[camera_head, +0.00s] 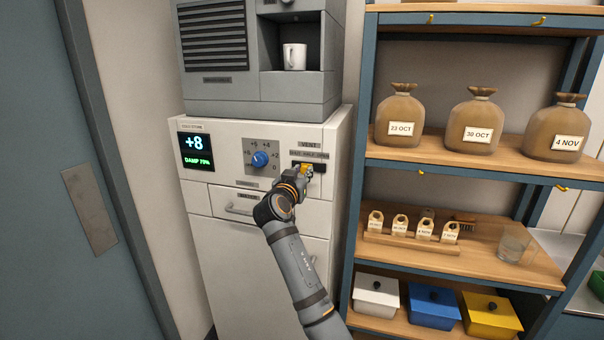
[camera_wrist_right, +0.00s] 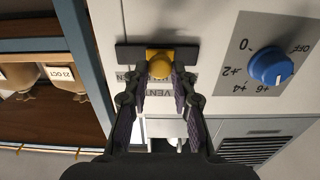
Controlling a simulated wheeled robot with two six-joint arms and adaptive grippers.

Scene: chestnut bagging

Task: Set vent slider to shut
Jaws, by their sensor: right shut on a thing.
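The vent slider is a yellow knob (camera_head: 304,168) on a short dark horizontal track (camera_head: 319,168) on the white cabinet front, under a VENT label (camera_head: 309,145). In the right wrist view, turned upside down, the yellow knob (camera_wrist_right: 160,66) stands near the middle of the dark track (camera_wrist_right: 128,54). My right gripper (camera_head: 301,174) is shut on the knob, with one finger on each side of it in the wrist view (camera_wrist_right: 159,80). The small position words above the track are too small to read surely. My left gripper is out of view.
A blue dial (camera_head: 260,159) and a display (camera_head: 196,151) reading +8 and DAMP 79% are left of the slider. A drawer handle (camera_head: 238,209) is below. A shelf unit (camera_head: 364,160) with several sacks stands close on the right. A machine with a white mug (camera_head: 294,57) sits above.

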